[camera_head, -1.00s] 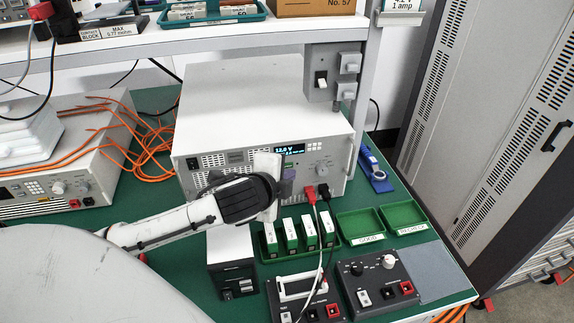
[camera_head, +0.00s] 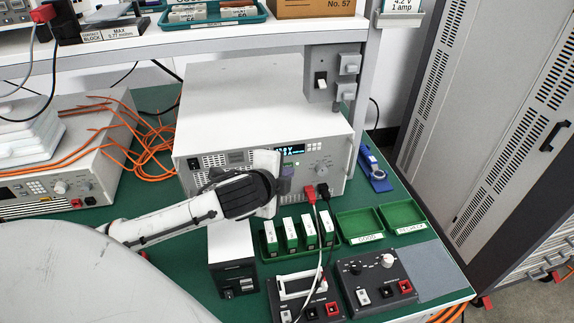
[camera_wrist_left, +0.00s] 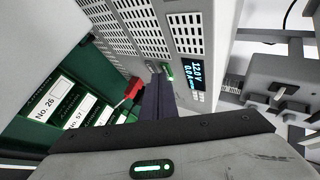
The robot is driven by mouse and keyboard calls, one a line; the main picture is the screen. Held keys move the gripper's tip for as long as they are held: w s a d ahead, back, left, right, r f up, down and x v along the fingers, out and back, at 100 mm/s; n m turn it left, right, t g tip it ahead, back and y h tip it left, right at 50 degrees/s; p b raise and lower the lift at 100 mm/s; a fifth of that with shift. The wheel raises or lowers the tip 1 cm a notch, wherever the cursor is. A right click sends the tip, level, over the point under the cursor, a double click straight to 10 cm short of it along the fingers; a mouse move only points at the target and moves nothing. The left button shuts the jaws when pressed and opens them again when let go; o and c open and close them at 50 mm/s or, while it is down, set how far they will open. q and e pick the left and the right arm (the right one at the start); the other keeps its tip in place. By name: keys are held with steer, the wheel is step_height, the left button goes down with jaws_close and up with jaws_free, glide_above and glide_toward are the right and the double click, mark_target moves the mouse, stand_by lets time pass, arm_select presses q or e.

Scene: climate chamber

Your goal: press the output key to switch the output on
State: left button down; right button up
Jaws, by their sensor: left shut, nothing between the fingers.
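The power supply (camera_head: 245,105) is a large pale box on the green bench with vents, a lit display (camera_head: 291,150) and a knob on its front. In the left wrist view the display (camera_wrist_left: 187,73) reads about 12.0 V and 0.0 A. A small key glowing green (camera_wrist_left: 169,72) is right at my fingertips in that view; I cannot tell whether they touch it. My left gripper (camera_head: 286,181) is shut and empty, its dark fingers (camera_wrist_left: 157,88) pointing at the front panel. The gripper hides part of the panel in the head view. My right gripper is not in view.
Red and black leads plug into the panel's lower right, near the red plug (camera_head: 309,192). A green tray of white cells (camera_head: 268,254), two green bins (camera_head: 358,226) and dark test boxes (camera_head: 375,280) stand in front. A switch box (camera_head: 333,80) hangs above right.

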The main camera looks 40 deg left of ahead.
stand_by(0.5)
arm_select(q)
steer(key=shift+s+d+p, duration=0.45)
steer(key=shift+d+p, duration=0.05)
steer(key=shift+s+d+p, duration=0.75)
steer(key=shift+s+d, duration=0.9)
steer(key=shift+d, duration=0.25)
